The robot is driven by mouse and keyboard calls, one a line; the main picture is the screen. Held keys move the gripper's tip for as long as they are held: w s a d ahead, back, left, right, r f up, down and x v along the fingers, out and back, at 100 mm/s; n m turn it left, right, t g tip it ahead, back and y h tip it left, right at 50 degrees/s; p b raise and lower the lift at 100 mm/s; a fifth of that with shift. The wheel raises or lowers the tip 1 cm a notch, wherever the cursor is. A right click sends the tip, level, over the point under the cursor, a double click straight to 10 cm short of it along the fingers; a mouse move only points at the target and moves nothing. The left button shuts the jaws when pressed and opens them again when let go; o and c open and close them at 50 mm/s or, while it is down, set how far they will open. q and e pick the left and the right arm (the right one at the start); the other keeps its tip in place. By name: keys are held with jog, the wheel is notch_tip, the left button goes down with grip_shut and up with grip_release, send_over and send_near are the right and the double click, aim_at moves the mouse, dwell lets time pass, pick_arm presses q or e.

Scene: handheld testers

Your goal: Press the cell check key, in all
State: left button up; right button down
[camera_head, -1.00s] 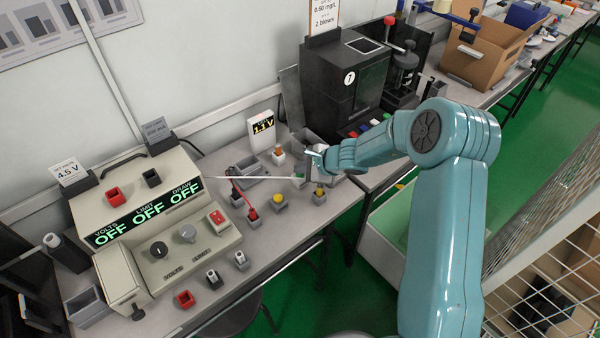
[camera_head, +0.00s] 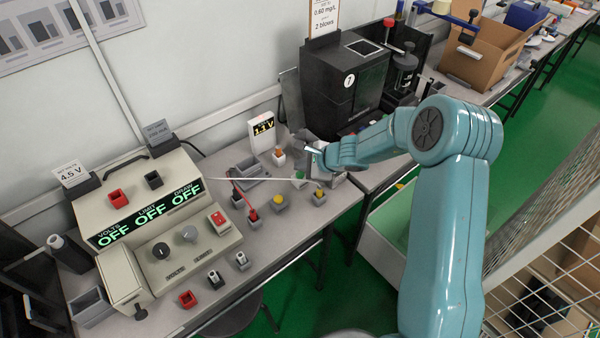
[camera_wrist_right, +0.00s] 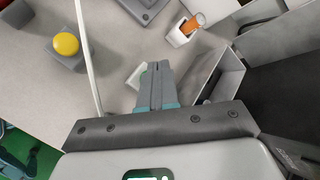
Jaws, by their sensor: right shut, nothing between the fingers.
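No key in view carries a label I can read as cell check. A white voltage display (camera_head: 263,131) stands at the back of the bench; its digits are too small to read surely. An orange-and-white cell (camera_head: 279,156) stands in front of it and shows in the wrist view (camera_wrist_right: 190,25). Two yellow knobs on grey blocks (camera_head: 280,199) (camera_head: 319,193) sit nearer. My right gripper (camera_head: 309,149) is over the bench to the right of the cell. Its fingers (camera_wrist_right: 154,66) are shut and empty, with a small pale block (camera_wrist_right: 134,76) beside the tips. My left gripper is out of view.
A beige power supply (camera_head: 165,215) reading OFF stands at left. A black machine (camera_head: 340,85) stands behind my right gripper. A grey open tray (camera_wrist_right: 222,80) lies right of the fingers, and a pale cable (camera_wrist_right: 87,50) runs left of them.

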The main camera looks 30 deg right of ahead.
aim_at(303, 176)
jog(key=shift+r+p, duration=2.05)
jog(key=shift+r, duration=0.55)
jog(key=shift+f, duration=0.1)
jog(key=shift+s, duration=0.1)
